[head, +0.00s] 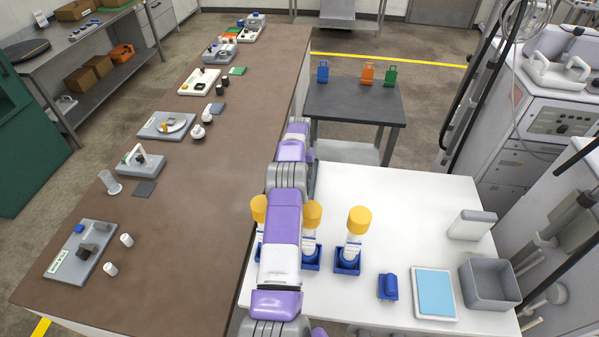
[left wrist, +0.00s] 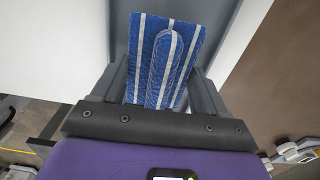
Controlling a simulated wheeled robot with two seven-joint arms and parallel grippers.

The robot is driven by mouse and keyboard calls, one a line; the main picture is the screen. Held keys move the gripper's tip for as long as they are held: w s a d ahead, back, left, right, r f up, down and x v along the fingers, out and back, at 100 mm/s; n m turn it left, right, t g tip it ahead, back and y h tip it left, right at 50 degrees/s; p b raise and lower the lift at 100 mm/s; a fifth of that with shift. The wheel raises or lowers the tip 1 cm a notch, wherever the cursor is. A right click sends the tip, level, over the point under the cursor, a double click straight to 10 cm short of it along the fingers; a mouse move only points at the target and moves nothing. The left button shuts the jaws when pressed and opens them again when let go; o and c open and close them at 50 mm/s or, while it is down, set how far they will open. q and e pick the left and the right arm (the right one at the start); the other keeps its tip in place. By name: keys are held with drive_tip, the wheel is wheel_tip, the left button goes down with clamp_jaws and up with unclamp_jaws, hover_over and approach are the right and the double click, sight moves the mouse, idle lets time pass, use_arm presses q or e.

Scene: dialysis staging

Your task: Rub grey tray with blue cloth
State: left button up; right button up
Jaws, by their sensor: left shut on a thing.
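My left gripper (left wrist: 162,78) is shut on a blue cloth (left wrist: 165,50) with white stripes, seen in the left wrist view. The cloth stands out between the two dark fingers. A plain grey surface (left wrist: 119,30) shows behind it; I cannot tell what it is, or whether the cloth touches it. In the head view a purple and white arm of mine reaches away over the tables, and its gripper and the cloth are not clearly seen. A grey open-topped tray (head: 492,304) stands at the right of the white table. My right gripper is not seen.
On the white table (head: 420,215) stand yellow-capped bottles (head: 357,222) in blue holders, a blue block (head: 388,288), a blue-topped pad (head: 433,292) and a grey-white block (head: 471,224). The brown counter (head: 200,225) holds several small grey trays. A dark table (head: 350,100) bears coloured clips.

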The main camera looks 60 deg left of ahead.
use_arm(q)
drive_tip(key=shift+f+b, duration=0.65)
drive_tip(key=shift+f, duration=0.35)
drive_tip(key=shift+s+d+r+p, duration=0.2)
drive_tip(key=shift+s+d+p, duration=0.15)
drive_tip(key=shift+s+d, duration=0.75)
drive_tip(key=shift+d, duration=0.2)
drive_tip(key=shift+f, duration=0.3)
drive_tip(key=shift+w+a+f+b, duration=0.1)
drive_tip(key=shift+w+a+b, duration=0.75)
drive_tip(key=shift+w+a, duration=0.3)
drive_tip(key=shift+s, duration=0.1)
